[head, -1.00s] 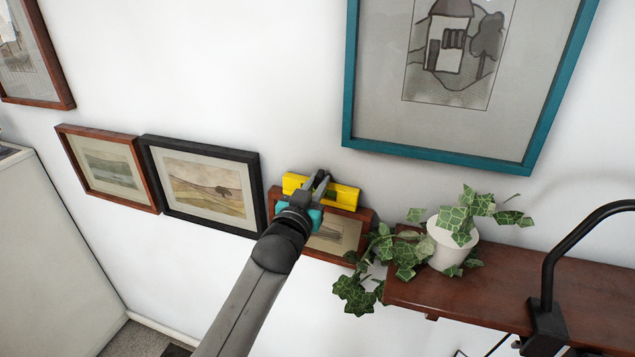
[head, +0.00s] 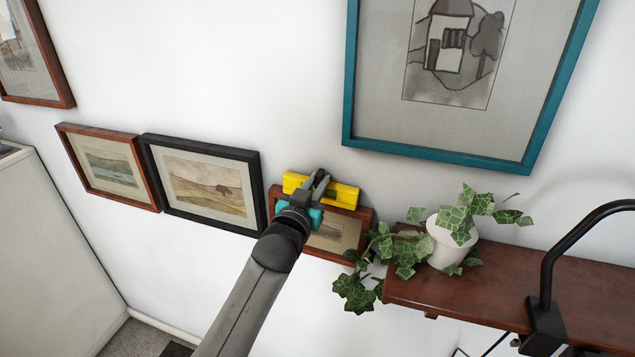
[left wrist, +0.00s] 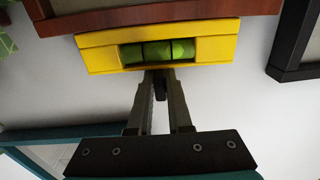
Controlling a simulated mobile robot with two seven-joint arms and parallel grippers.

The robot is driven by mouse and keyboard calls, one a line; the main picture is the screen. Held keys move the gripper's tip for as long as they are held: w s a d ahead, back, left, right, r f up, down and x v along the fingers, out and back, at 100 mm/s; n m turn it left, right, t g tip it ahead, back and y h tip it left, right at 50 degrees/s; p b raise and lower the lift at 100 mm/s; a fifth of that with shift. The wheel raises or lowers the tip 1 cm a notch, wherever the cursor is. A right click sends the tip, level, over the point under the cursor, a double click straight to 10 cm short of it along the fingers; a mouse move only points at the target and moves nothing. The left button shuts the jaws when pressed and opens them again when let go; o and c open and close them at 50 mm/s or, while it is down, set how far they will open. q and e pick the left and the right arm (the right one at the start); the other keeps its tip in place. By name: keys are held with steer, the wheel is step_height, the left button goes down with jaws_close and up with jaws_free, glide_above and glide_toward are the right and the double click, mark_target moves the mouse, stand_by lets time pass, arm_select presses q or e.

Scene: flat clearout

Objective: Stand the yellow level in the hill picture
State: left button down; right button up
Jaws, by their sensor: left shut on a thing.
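The yellow level (head: 345,194), with a green vial window, is held by my left gripper (head: 321,179), which is shut on it. It lies along the top edge of a small brown-framed picture (head: 345,236), partly hidden by my gripper. In the left wrist view the level (left wrist: 105,55) sits close against the brown frame (left wrist: 180,19); I cannot tell whether it rests on it. A black-framed picture (head: 205,188) of a hill with a tree hangs just left of it. My right gripper is not in view.
A large teal-framed house picture (head: 450,155) hangs above right. A wooden shelf (head: 480,287) with a trailing potted plant (head: 445,245) and a clamped black curved bar (head: 552,265) is at the right. Another brown-framed picture (head: 108,167) hangs left. Bare wall lies above the level.

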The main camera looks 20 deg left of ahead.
arm_select(q)
steer(key=c, duration=0.8)
jaws_free()
steer(key=shift+o, duration=0.2)
steer(key=shift+s, duration=0.1)
steer(key=s+b, duration=0.1)
steer(key=s, duration=1.4)
steer(key=shift+a, duration=0.25)
steer(key=shift+f, duration=0.1)
